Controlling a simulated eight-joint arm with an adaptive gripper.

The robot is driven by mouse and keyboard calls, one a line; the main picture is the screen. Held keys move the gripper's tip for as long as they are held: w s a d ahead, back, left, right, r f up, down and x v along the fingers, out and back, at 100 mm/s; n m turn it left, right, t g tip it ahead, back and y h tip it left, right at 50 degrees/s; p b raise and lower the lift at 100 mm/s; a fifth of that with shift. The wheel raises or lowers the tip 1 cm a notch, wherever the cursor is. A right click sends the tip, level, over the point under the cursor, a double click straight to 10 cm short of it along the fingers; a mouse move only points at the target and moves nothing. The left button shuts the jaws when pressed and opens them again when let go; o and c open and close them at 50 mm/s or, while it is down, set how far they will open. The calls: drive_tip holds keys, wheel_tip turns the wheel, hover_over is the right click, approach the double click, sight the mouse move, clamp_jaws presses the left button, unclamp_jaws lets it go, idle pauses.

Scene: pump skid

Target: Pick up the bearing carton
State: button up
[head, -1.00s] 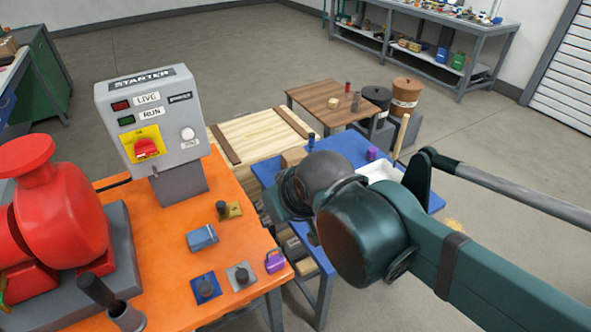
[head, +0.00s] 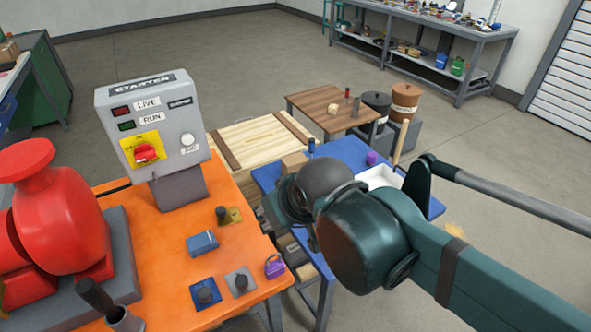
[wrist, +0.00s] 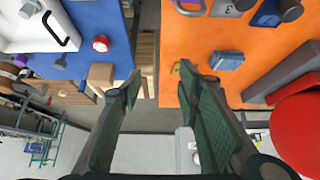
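A plain tan cardboard box, which looks like the bearing carton (head: 294,162), sits on the blue table behind my arm in the head view. In the wrist view the carton (wrist: 102,75) is left of my left finger, near the table's edge. My gripper (wrist: 160,80) is open, with nothing between its fingers; they point over the gap between the blue table and the orange bench. The gripper is hidden behind my arm in the head view.
The blue table (head: 349,150) also holds a white tray (head: 384,177), a purple item and a dark blue item. The orange bench (head: 165,243) carries a grey starter box (head: 160,131), a blue block (head: 202,243), a purple padlock (head: 275,266) and a red pump (head: 62,222).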

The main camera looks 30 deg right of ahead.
drive_tip(key=shift+o, duration=0.6)
drive_tip(key=o, duration=0.6)
drive_tip(key=shift+w+r, duration=0.1)
